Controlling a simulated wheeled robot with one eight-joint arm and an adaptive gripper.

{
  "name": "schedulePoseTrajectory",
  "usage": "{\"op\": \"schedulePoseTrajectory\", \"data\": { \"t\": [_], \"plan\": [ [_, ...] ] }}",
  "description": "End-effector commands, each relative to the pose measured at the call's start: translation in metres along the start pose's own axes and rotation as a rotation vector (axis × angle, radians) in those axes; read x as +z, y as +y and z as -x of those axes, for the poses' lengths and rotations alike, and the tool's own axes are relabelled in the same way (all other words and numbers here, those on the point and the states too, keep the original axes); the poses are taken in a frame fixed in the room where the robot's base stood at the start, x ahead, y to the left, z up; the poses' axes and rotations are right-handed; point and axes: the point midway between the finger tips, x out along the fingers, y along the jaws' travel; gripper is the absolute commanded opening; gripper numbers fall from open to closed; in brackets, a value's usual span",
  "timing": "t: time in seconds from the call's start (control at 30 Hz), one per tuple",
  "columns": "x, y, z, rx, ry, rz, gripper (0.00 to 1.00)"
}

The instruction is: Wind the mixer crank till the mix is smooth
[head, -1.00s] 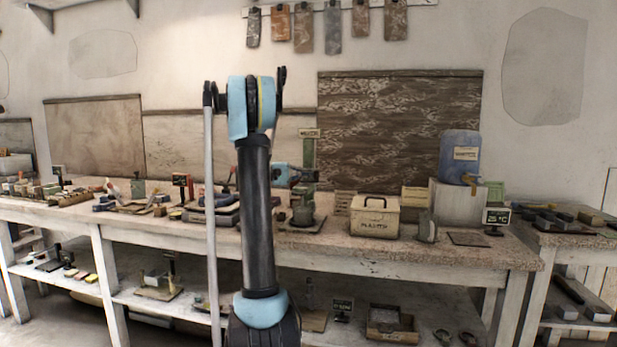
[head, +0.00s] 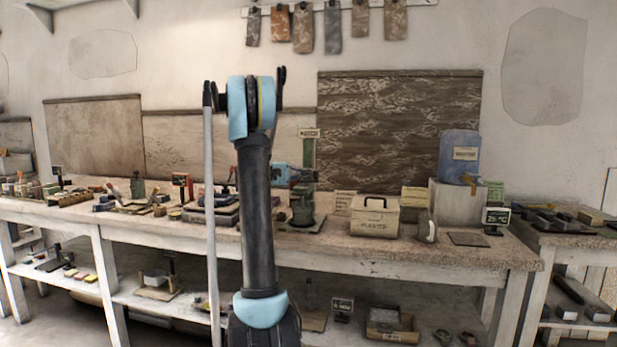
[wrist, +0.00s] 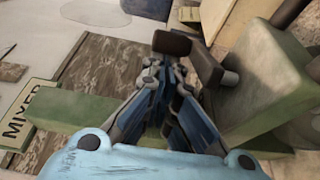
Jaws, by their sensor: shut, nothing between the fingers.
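The mixer (head: 303,207) is a green stand on the worktop with a tall green post and a small sign. In the wrist view its green body (wrist: 262,88) fills the right side, and the sign reading MIXER (wrist: 30,115) is at the left. I cannot tell whether the fingers touch the grip. In the head view my gripper (head: 308,176) is beside the mixer's post. The mix is hidden.
A beige box labelled plaster (head: 374,218) stands right of the mixer. A blue water container (head: 459,155) sits on a white block further right. Small tools and blocks (head: 130,200) crowd the bench to the left. A lower shelf holds more items.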

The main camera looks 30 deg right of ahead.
Motion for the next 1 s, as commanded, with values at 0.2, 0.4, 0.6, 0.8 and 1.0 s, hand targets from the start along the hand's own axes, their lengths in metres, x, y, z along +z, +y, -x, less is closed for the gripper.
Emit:
{"op": "schedulePoseTrajectory", "data": {
  "t": [0.2, 0.4, 0.6, 0.8, 1.0],
  "plan": [
    [-0.001, 0.000, 0.015, 0.000, 0.001, 0.000, 0.00],
    [-0.001, -0.001, 0.052, 0.000, 0.004, 0.000, 0.00],
    [-0.001, -0.001, 0.089, 0.000, 0.003, 0.001, 0.00],
    [-0.001, -0.001, 0.113, 0.000, 0.001, 0.001, 0.00],
    [-0.001, -0.001, 0.120, 0.000, 0.000, 0.001, 0.00]
  ]
}}
